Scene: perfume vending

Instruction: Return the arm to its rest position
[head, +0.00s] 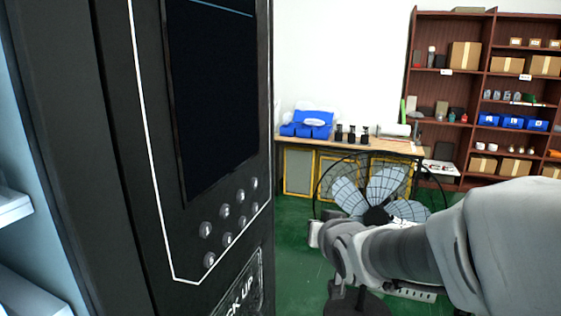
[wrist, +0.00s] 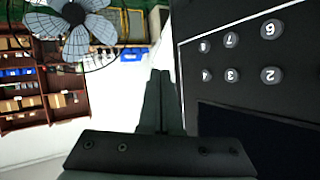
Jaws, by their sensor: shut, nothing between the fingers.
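My arm (head: 400,248) reaches in from the right edge of the head view, in front of the fan and to the right of the black vending machine (head: 120,110). In the wrist view my gripper (wrist: 160,73) is shut, its two dark fingers together with nothing between them. The machine's panel with round numbered buttons (wrist: 270,74) lies to the right of the fingers in that view. The fingers appear apart from the panel, though the gap is hard to judge. The fingertips cannot be made out clearly in the head view.
A fan (head: 376,214) stands behind my arm. A wooden table (head: 385,147) with blue bins (head: 305,125) and dark bottles (head: 351,134) is against the back wall. A brown shelf (head: 480,75) with boxes stands at the right. Green floor (head: 296,265) is open between machine and arm.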

